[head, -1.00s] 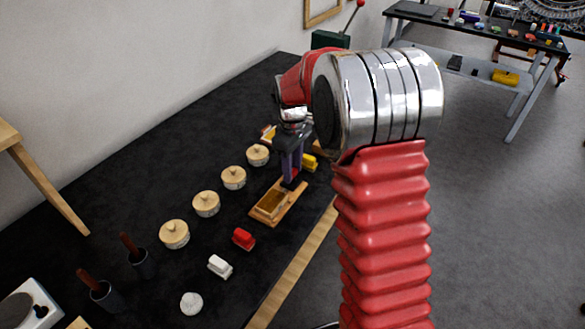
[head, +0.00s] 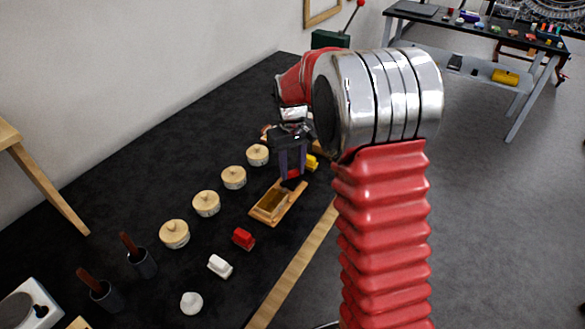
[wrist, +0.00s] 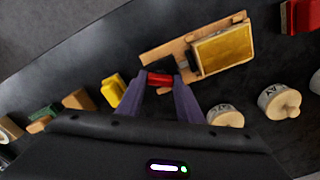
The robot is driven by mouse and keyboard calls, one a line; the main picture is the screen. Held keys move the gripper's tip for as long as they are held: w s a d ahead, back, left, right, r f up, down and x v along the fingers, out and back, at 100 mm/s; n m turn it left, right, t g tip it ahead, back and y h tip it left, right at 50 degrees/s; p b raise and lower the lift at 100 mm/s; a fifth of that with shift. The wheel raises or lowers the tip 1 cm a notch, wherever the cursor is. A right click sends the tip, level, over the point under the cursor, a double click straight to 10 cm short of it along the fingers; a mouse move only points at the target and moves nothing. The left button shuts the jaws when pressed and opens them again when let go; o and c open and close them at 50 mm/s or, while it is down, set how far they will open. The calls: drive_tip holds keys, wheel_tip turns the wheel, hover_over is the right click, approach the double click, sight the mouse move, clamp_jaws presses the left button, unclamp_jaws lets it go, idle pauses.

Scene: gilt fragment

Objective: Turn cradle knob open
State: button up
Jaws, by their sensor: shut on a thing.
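The cradle (head: 296,206) is a light wooden tray on the dark bench, with a gold-brown panel (head: 271,204) in it. In the wrist view, the cradle (wrist: 165,52) lies just ahead of my fingers, its gold panel (wrist: 222,48) to the right. My gripper (head: 292,175) is at the far end of the cradle. In the wrist view, the purple fingers of my gripper (wrist: 160,82) are shut on the red knob (wrist: 160,78), one on each side. The knob's mount is partly hidden by the fingers.
Several round wooden-lidded pots (head: 206,203) stand in a row left of the cradle. A red block (head: 243,239) and a white block (head: 220,266) lie nearer. A yellow block (head: 311,162) sits close beside my gripper. A wooden strip (head: 290,268) runs along the bench edge.

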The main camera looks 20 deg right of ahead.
sight(293, 171)
drive_tip(key=m, duration=0.5)
drive_tip(key=shift+m, duration=0.3)
drive_tip(key=m, duration=0.6)
idle(0.4)
drive_tip(key=o, duration=1.1)
drive_tip(key=shift+r, duration=0.1)
wheel_tip(293, 171, up, 14)
drive_tip(key=shift+f, duration=0.2)
